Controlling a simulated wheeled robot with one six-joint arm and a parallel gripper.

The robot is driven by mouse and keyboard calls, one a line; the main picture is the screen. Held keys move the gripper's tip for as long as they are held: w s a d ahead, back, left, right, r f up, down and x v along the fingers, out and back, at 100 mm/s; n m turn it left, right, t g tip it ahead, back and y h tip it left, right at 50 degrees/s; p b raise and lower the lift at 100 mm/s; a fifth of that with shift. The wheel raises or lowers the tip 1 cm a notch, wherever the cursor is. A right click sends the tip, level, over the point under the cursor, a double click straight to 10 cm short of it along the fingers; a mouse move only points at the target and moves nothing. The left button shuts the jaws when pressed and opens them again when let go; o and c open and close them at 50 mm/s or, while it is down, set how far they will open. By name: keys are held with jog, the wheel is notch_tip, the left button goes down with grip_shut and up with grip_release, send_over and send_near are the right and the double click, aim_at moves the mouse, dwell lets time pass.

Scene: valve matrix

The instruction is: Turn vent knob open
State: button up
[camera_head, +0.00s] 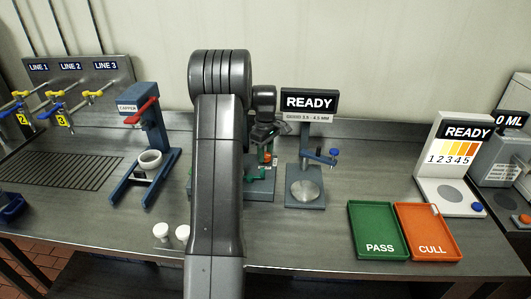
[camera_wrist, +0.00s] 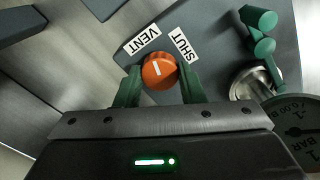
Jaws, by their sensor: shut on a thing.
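The vent knob (camera_wrist: 159,71) is orange and round with a white pointer line. In the wrist view the line slants up and left, roughly toward the VENT label (camera_wrist: 142,39) and away from the SHUT label (camera_wrist: 184,45). My gripper (camera_wrist: 160,80) has its green fingers on the left and right of the knob, shut on it. In the head view a small orange part of the knob (camera_head: 267,157) shows just right of my arm, which hides much of the fixture around it.
A pressure gauge (camera_wrist: 298,128) and green cylindrical parts (camera_wrist: 262,35) stand right of the knob in the wrist view. In the head view, a READY gauge stand (camera_head: 305,190) is close on the right and a capper (camera_head: 150,145) on the left. Green PASS (camera_head: 376,215) and orange CULL (camera_head: 427,220) trays lie farther right.

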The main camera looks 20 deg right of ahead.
jog(key=shift+n, duration=1.7)
jog(key=o, duration=1)
notch_tip(320, 180, up, 14)
jog(key=shift+f+b, duration=0.1)
jog(key=shift+b, duration=0.65)
notch_tip(320, 180, down, 14)
jog(key=shift+r+p, duration=0.1)
jog(key=shift+p, duration=0.6)
